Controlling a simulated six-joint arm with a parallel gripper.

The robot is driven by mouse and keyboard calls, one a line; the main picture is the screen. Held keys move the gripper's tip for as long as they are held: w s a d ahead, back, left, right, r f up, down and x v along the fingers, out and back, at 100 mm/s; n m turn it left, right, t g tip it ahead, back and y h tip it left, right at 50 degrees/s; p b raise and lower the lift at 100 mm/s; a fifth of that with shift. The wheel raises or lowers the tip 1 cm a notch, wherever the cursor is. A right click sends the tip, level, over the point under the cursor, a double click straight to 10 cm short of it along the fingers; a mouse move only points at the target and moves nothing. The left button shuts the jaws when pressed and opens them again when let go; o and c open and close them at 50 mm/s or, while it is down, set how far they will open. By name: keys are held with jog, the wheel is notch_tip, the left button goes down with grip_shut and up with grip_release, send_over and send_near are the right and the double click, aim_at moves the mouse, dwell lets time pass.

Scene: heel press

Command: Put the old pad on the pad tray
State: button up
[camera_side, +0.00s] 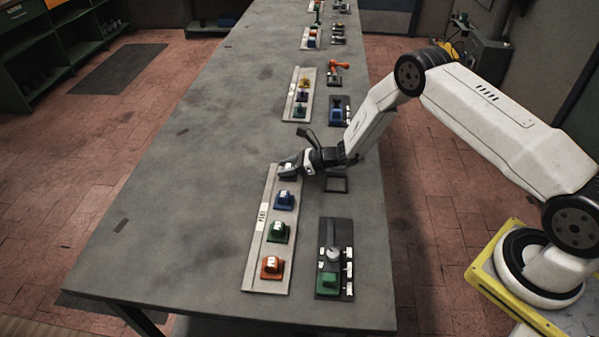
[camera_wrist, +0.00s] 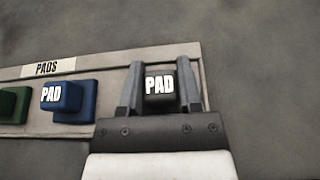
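The long pale tray marked PADS (camera_side: 262,216) lies on the table; it also shows in the wrist view (camera_wrist: 112,63). A black pad (camera_wrist: 160,84) is at its far end, between the two fingers of my gripper (camera_wrist: 160,88). The fingers flank it closely, and I cannot tell whether they press on it. In the side view my gripper (camera_side: 293,166) is low over that end and partly hides the pad. A blue pad (camera_side: 284,200), a green pad (camera_side: 278,232) and an orange pad (camera_side: 271,267) stand along the tray. No mark shows which pad is old.
A dark press station (camera_side: 334,236) with a grey round part and a green block (camera_side: 328,281) stands right of the tray. A small dark frame (camera_side: 337,185) lies beside my gripper. Other stations continue up the table. The table's left side is clear.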

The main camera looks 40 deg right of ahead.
jog(key=o, duration=0.5)
jog(key=shift+v, duration=3.9)
